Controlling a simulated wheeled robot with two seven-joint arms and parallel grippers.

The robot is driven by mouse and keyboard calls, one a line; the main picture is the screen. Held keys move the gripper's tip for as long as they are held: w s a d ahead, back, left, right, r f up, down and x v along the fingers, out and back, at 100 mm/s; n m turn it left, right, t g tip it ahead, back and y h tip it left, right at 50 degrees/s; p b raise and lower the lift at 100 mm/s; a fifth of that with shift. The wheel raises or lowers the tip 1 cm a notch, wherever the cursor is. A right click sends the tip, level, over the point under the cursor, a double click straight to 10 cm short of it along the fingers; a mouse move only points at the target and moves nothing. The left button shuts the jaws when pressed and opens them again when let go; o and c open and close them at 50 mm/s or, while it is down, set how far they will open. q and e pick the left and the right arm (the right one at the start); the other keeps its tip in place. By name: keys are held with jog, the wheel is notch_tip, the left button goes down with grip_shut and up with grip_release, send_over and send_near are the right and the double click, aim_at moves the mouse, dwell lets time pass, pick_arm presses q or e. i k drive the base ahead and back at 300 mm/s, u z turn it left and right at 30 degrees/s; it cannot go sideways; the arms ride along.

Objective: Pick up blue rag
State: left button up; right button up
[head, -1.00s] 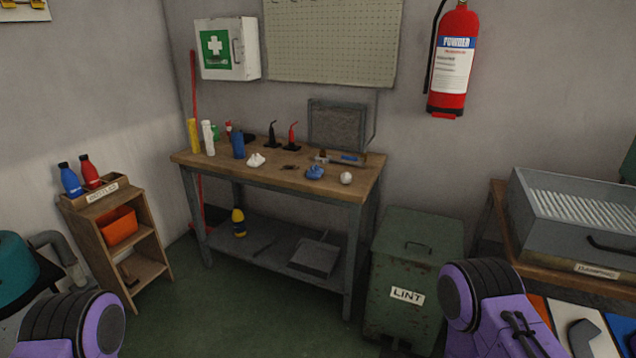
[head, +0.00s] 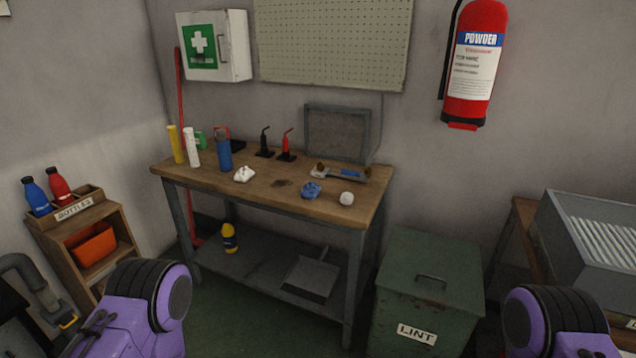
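A crumpled blue rag (head: 311,190) lies on the wooden top of the workbench (head: 262,200), near its front edge and right of the middle. A crumpled white rag (head: 244,174) lies to its left and a white ball-like item (head: 347,198) sits just to its right. Purple and black parts of my two arms show at the bottom left and bottom right of the head view, well short of the bench. Neither gripper's fingers are in view.
Several bottles and cans, including a blue one (head: 223,150), stand at the bench's left end. Oilers (head: 286,146) stand at the back. A green lint bin (head: 428,290) stands right of the bench. A bottle shelf (head: 85,235) is at left. Green floor lies before the bench.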

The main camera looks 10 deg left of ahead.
aim_at(311, 189)
jog(key=u, duration=0.45)
jog(key=i, duration=0.65)
jog(key=u, duration=0.6)
